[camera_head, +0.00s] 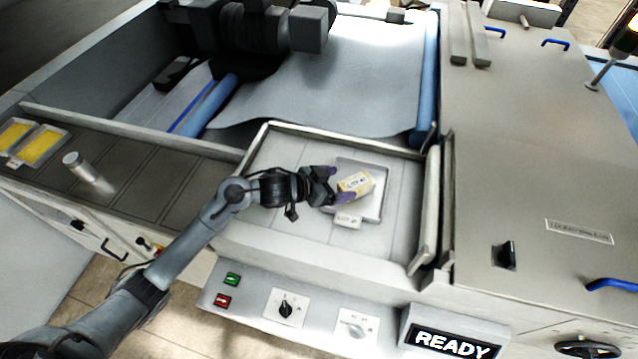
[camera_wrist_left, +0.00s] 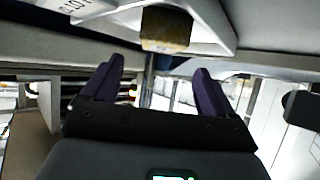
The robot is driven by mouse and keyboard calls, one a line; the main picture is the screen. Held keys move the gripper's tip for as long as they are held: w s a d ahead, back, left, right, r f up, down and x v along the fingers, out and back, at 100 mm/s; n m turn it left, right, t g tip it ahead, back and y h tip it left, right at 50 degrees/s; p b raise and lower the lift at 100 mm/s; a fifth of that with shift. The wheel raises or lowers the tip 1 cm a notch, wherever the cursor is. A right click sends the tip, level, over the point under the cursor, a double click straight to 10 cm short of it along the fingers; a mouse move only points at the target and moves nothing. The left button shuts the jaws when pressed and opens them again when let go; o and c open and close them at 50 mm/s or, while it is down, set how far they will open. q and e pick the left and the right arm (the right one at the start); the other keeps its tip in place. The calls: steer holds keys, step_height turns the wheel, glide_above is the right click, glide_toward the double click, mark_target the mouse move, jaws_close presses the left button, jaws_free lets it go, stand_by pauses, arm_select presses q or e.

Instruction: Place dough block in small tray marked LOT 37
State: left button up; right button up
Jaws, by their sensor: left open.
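The dough block (camera_head: 355,183) is a small yellowish block with a pale printed label. It appears to lie inside the small metal tray (camera_head: 377,207), towards its left side. A pale tag (camera_head: 347,222) at the tray's front edge carries lettering too small to read surely. In the left wrist view, the block (camera_wrist_left: 166,30) shows against the tray (camera_wrist_left: 218,35), beyond the fingertips. My left gripper (camera_head: 328,186) is open just left of the block; its purple fingers (camera_wrist_left: 152,82) have an empty gap between them. My right gripper is not identifiable in view.
The tray sits on a light rimmed bed (camera_head: 290,223). A metal sheet (camera_head: 350,85) and blue roller (camera_head: 426,80) lie behind. A metal cylinder (camera_head: 88,170) stands left by yellow-filled trays (camera_head: 40,147). A READY display (camera_head: 452,342) and knobs are in front.

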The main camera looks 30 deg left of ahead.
arm_select(q)
steer(key=v, duration=0.7)
steer(key=shift+s, duration=0.1)
